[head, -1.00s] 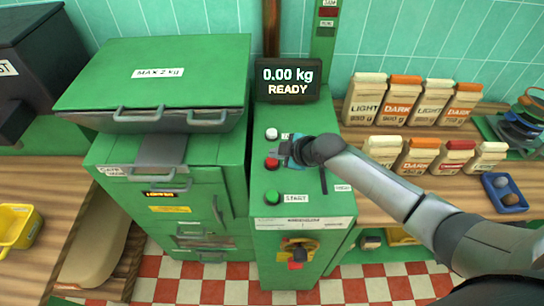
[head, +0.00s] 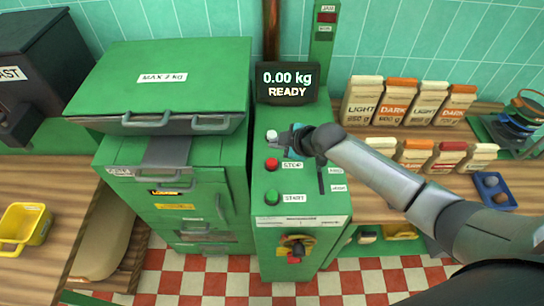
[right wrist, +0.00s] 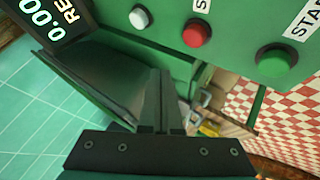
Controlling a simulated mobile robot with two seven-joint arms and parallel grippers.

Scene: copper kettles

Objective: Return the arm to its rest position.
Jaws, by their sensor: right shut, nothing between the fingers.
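My right arm (head: 385,178) comes in from the right in the head view and reaches across the green control panel (head: 310,205). My right gripper (head: 283,139) is over the panel, close to the white button (head: 271,135). It is shut and empty; its closed fingers show in the right wrist view (right wrist: 165,90). Whether it touches the panel I cannot tell. The red button (head: 271,164) and the green button (head: 271,197) are uncovered below it. My left gripper is not in view.
The display (head: 287,82) reads 0.00 kg and READY behind the gripper. A green lidded machine (head: 165,85) stands to the left. Bags (head: 402,98) stand on the wooden shelf to the right, with a blue tray (head: 497,192) near my arm. A yellow container (head: 22,226) is far left.

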